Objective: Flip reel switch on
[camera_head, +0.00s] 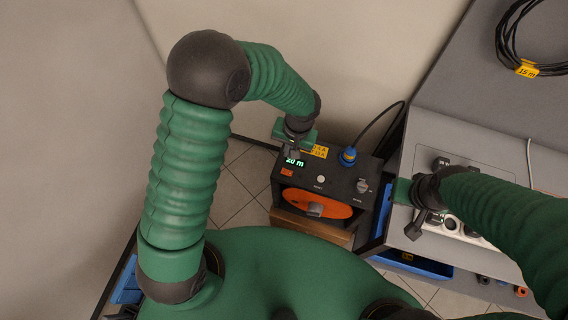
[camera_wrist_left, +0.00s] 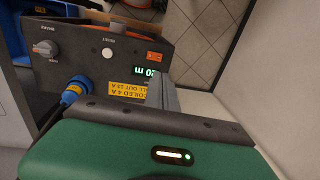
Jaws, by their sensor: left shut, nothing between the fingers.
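The cable reel unit is a dark box (camera_head: 338,172) with an orange drum (camera_head: 318,204) in its front. An orange rocker switch (camera_head: 287,172) sits at the left of its panel, beside a green "20 m" display. In the left wrist view the switch (camera_wrist_left: 154,57) is beyond the display; its position is too small to tell. My left gripper (camera_head: 292,153) is shut and empty, above the display end of the panel and close to the switch. Its fingers (camera_wrist_left: 162,95) also show in the left wrist view. My right gripper (camera_head: 417,224) is over the grey panel at the right; its jaw opening is unclear.
A blue plug (camera_head: 348,156) with a black cable stands at the box's back. A white button (camera_head: 320,178) and a grey knob (camera_head: 362,186) are on the panel. A grey bench (camera_head: 490,105) with a coiled cable (camera_head: 510,45) is at the right. A wall rises behind.

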